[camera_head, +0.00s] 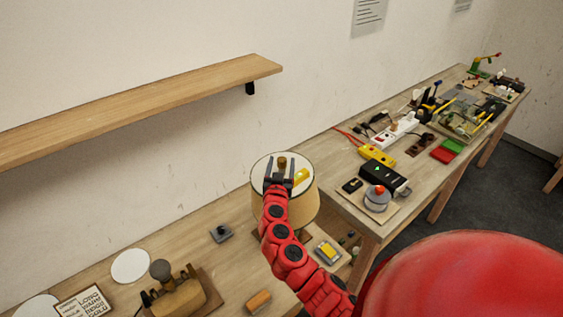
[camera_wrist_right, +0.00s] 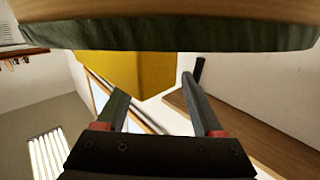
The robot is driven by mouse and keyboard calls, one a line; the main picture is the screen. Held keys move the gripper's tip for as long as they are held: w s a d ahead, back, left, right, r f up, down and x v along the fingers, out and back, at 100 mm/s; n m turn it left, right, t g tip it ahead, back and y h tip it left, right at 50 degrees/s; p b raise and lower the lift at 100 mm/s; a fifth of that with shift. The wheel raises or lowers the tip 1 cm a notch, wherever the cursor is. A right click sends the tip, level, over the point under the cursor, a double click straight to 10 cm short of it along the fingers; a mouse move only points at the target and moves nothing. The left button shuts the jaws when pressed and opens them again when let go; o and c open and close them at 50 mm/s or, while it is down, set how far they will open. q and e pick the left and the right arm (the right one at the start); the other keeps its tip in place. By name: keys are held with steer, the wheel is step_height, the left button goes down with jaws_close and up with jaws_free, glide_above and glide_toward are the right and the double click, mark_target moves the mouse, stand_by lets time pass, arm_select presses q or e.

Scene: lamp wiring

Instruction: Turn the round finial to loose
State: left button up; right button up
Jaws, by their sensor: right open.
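The lamp shade (camera_head: 303,206) is cream with a pale round top and stands at the near end of the right-hand bench. The round finial (camera_head: 282,161), a small brown knob, rises at the middle of its top. My right gripper (camera_head: 279,168) is open over the shade, its fingertips around or just beside the finial; I cannot tell if they touch it. A yellow piece (camera_head: 301,176) lies right of the fingers. In the wrist view, the open fingers (camera_wrist_right: 157,88) point toward a yellow block (camera_wrist_right: 135,72), below a large brown disc with a dark rim. My left gripper is not in view.
A wooden wall shelf (camera_head: 140,108) is above left. The right bench holds a black box (camera_head: 378,177), a white power strip (camera_head: 394,133) and several tools. A brown wooden object with a knob (camera_head: 160,268) and a white disc (camera_head: 131,266) are on the lower left table.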

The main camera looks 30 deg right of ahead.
jaws_close()
stand_by(0.4)
